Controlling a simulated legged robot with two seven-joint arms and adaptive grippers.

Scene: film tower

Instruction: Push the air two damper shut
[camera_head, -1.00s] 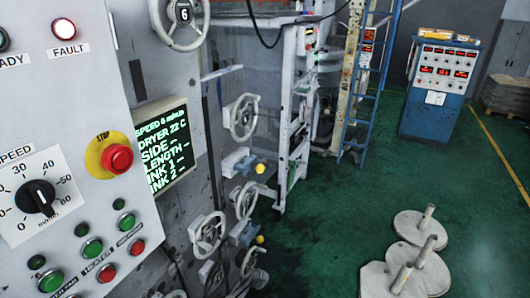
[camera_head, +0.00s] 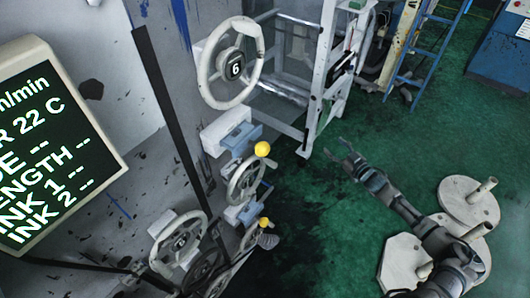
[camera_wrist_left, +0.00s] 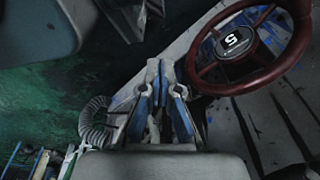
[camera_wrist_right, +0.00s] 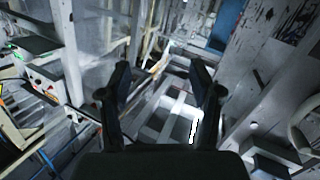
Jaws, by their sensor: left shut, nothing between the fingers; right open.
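No part marked as the air two damper can be read in these views. Two yellow-knobbed controls, an upper knob (camera_head: 262,148) and a lower knob (camera_head: 264,223), project from pale blocks on the machine side in the head view. My right gripper (camera_head: 338,150) is open and empty over the green floor, to the right of the upper knob and apart from it. Its spread fingers also show in the right wrist view (camera_wrist_right: 160,78). My left gripper (camera_wrist_left: 160,70) is shut and empty in the left wrist view, just left of a dark red handwheel (camera_wrist_left: 248,45) marked 5.
A pale handwheel (camera_head: 231,63) marked 6 stands above the knobs; several more wheels lie below. A display panel (camera_head: 55,140) is at left. A white frame (camera_head: 325,75) rises behind. Pale discs with posts (camera_head: 468,202) lie on the floor at right.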

